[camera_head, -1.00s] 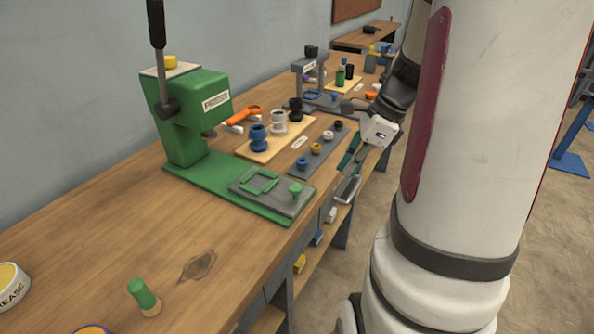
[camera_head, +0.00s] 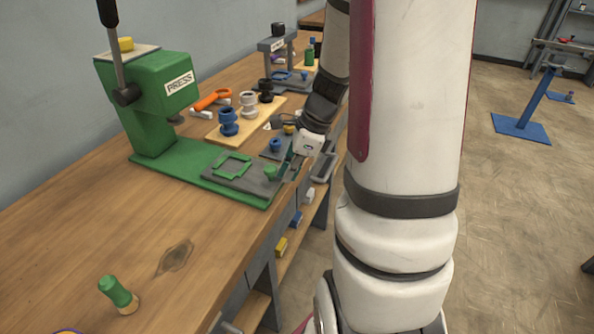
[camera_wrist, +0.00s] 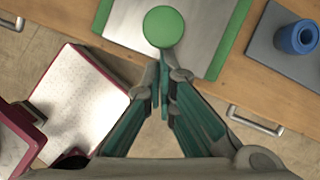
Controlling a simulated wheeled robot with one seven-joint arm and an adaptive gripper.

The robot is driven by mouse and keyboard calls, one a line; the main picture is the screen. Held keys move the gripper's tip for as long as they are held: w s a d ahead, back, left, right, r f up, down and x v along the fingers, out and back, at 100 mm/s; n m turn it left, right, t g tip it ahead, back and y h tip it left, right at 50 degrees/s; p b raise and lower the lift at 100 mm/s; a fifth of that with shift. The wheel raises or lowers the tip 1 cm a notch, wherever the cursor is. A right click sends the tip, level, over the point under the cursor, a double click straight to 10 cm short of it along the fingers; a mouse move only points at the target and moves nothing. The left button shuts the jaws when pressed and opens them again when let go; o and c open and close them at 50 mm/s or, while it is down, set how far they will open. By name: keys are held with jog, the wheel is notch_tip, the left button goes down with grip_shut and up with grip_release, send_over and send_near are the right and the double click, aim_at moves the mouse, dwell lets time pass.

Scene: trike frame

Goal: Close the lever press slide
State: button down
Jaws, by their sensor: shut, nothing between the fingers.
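The green lever press (camera_head: 150,100) stands on the workbench. Its grey slide plate (camera_head: 225,176) lies on the green base, extended out in front of the press head toward the bench's front edge. A green knob (camera_head: 270,172) stands on the slide's outer end; in the wrist view the round green knob (camera_wrist: 164,26) is just ahead of my fingertips. My gripper (camera_head: 287,166) is shut and empty, at the knob's outer side. In the wrist view my gripper (camera_wrist: 164,60) has its fingertips together, right at the knob's near edge. I cannot tell whether they touch it.
A wooden board with blue (camera_head: 228,122) and white (camera_head: 248,104) bushings lies beyond the press. A blue bushing (camera_wrist: 297,37) sits on a grey tray right of the knob. Drawer handles line the bench front.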

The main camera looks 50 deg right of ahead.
aim_at(246, 160)
jog(key=shift+w, duration=0.1)
jog(key=w+a, duration=0.1)
jog(key=w, duration=0.3)
jog(key=w+a+p, duration=0.1)
jog(key=w+a, duration=0.1)
jog(key=w, duration=0.3)
jog(key=w+a+p, duration=0.1)
jog(key=w+a, duration=0.1)
jog(key=w, duration=0.3)
jog(key=shift+a, duration=0.15)
jog(key=shift+w+a, duration=0.1)
jog(key=shift+w, duration=0.35)
jog(key=shift+w+a+r, duration=0.1)
jog(key=s+d, duration=0.1)
jog(key=s, duration=0.1)
jog(key=s+d, duration=0.1)
jog(key=d, duration=0.1)
jog(key=shift+s+d+r+p, duration=0.2)
jog(key=shift+s+p, duration=0.15)
jog(key=shift+p, duration=0.05)
jog(key=v, duration=0.9)
jog(key=shift+p, duration=0.4)
